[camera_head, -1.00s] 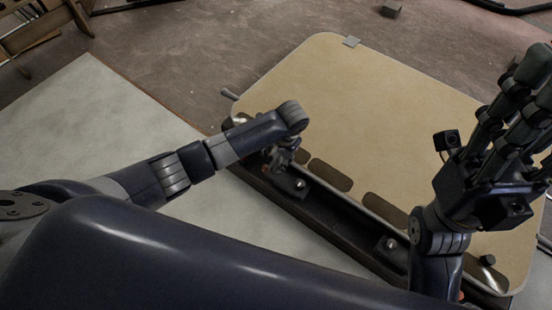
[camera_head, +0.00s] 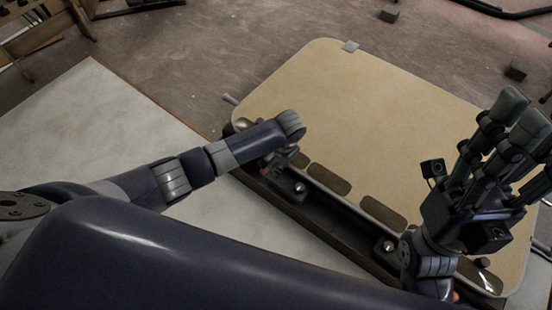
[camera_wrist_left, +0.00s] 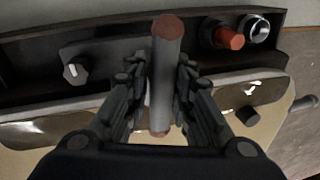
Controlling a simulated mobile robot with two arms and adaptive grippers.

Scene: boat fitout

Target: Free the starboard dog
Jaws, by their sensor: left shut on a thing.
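A tan hatch panel (camera_head: 370,110) lies with a dark frame (camera_head: 345,228) along its near edge. My left gripper (camera_head: 280,163) is over that frame, partly hidden by my own wrist. In the left wrist view its fingers (camera_wrist_left: 160,82) are shut on a grey bar (camera_wrist_left: 164,60) with a reddish-brown end, which looks like a dog handle. The frames do not show by any mark which dog it is. My right gripper (camera_head: 512,125) is raised over the panel's right side, fingers extended and apart, holding nothing visible.
Bright-headed fittings (camera_head: 388,246) sit along the frame. In the left wrist view a red cylinder (camera_wrist_left: 230,38), a chrome ring (camera_wrist_left: 255,29) and a dark knob (camera_wrist_left: 248,115) are beside the bar. A pale board (camera_head: 100,120) lies left.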

